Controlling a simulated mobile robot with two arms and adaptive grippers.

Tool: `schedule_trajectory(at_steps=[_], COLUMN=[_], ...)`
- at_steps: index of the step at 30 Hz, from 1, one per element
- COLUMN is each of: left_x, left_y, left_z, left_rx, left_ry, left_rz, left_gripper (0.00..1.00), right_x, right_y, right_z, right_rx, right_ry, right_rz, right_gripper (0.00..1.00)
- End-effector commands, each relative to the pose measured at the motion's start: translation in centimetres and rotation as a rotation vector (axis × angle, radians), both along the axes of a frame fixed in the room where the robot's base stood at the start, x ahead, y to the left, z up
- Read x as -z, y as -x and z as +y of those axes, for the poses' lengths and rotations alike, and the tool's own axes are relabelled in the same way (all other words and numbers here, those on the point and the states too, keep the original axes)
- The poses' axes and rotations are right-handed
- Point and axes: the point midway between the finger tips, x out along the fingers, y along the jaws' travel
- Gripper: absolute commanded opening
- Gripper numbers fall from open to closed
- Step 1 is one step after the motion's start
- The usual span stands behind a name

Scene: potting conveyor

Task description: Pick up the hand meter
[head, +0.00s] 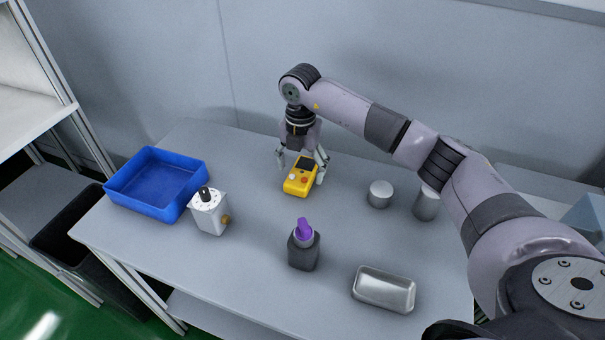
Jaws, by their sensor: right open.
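The hand meter (299,182) is a yellow block with a dark screen and small buttons, lying on the grey table (250,255). My right gripper (302,172) points down over the meter from behind. Its fingers are open, one to the left of the meter and one to the right. I cannot tell whether either finger touches it. My left gripper is not in the head view.
A blue tray (144,203) and a white box with a black knob (210,215) stand at the left. A dark bottle with a purple top (303,250) stands in front. A metal tray (384,294) and two metal cylinders (379,193) (426,205) are at the right.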

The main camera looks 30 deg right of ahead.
Motion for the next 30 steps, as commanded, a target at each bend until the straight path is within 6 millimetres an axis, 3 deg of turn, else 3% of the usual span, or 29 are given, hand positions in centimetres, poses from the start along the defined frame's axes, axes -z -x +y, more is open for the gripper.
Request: schedule_trajectory(at_steps=[6,14,30], left_x=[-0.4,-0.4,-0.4], left_y=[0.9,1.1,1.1], left_z=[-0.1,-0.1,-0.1], left_rx=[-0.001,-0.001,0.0], left_ry=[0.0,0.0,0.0], left_rz=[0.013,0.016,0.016], left_gripper=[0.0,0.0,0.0], right_x=[2.8,3.2,3.1], right_y=[-0.1,-0.1,-0.1], right_z=[0.1,0.1,0.1], right_rx=[0.0,0.0,0.0], right_ry=[0.001,0.001,0.001], right_rz=[0.001,0.0,0.0], right_gripper=[0.75,0.75,0.4])
